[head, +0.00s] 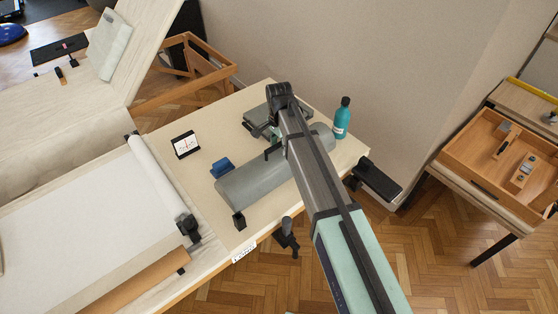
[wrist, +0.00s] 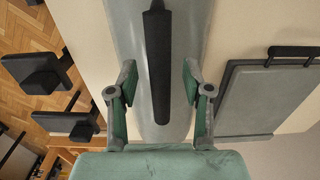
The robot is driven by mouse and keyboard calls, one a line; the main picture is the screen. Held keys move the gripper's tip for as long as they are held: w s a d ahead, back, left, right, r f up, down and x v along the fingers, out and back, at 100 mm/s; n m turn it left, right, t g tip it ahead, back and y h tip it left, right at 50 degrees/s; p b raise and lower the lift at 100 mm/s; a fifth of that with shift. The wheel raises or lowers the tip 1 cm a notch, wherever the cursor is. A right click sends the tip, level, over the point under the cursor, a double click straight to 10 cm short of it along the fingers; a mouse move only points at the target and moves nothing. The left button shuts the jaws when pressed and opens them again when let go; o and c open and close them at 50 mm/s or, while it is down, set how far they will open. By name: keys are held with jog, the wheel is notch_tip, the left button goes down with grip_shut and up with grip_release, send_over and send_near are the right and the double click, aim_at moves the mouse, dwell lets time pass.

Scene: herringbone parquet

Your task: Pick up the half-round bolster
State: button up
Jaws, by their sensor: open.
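The half-round bolster is a long grey rounded piece (head: 255,183) lying on the pale table, partly hidden by my arm in the head view. In the wrist view the bolster (wrist: 185,25) runs up the picture between the fingers of my gripper (wrist: 158,78). A dark bar (wrist: 158,60) shows over the bolster's middle. I cannot tell the fingers' height or whether they touch it. In the head view the gripper is mostly hidden behind my arm.
A grey flat slab (wrist: 265,95) with a dark handle lies close on the right in the wrist view. A teal bottle (head: 342,119), a blue block (head: 222,168) and a small white card stand (head: 186,144) are near the bolster. A paper roll (head: 158,180) is at left.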

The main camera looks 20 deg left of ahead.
grip_shut()
jog(key=shift+r, duration=0.15)
notch_tip(320, 180, up, 20)
jog(key=b, duration=0.4)
dwell(0.4)
jog(key=c, duration=0.7)
grip_release()
grip_shut()
jog(key=shift+a, duration=0.1)
